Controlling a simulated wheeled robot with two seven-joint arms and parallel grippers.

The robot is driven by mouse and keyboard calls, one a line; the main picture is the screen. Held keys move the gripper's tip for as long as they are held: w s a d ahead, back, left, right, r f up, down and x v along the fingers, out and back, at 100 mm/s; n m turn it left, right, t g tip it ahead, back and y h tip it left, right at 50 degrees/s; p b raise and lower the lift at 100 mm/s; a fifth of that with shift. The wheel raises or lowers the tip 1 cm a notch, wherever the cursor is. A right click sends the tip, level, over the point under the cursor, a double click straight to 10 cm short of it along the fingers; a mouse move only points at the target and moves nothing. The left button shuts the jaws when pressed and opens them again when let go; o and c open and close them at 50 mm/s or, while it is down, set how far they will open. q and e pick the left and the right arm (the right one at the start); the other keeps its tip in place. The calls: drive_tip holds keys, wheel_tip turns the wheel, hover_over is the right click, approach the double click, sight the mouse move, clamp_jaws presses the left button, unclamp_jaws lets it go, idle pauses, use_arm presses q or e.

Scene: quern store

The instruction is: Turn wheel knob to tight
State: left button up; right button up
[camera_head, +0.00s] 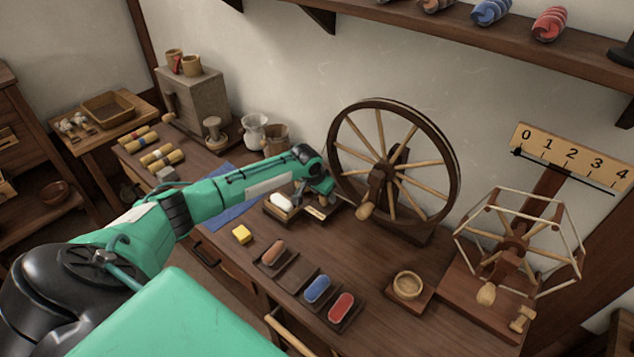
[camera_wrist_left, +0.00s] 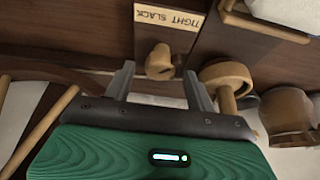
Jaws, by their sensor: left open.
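The spinning wheel (camera_head: 440,200) stands upright on the bench, with a dark hub and pale spokes. A small tan plate reading TIGHT and SLACK (camera_wrist_left: 168,16) shows upside down in the left wrist view. Beside it is a rounded wooden knob (camera_wrist_left: 160,62). My left gripper (camera_wrist_left: 158,85) is open, its two fingers apart, with the knob in the gap between them as seen from the wrist. I cannot tell how deep the fingers reach around it. In the head view my left gripper (camera_head: 326,186) is just left of the wheel and hides the knob. My right gripper is not in view.
A wooden mushroom-shaped piece (camera_wrist_left: 226,78) is close to the right finger in the wrist view. A shelf (camera_head: 460,38) runs above.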

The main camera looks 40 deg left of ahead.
use_arm(q)
drive_tip(key=v, duration=1.2)
drive_tip(key=shift+r, duration=0.25)
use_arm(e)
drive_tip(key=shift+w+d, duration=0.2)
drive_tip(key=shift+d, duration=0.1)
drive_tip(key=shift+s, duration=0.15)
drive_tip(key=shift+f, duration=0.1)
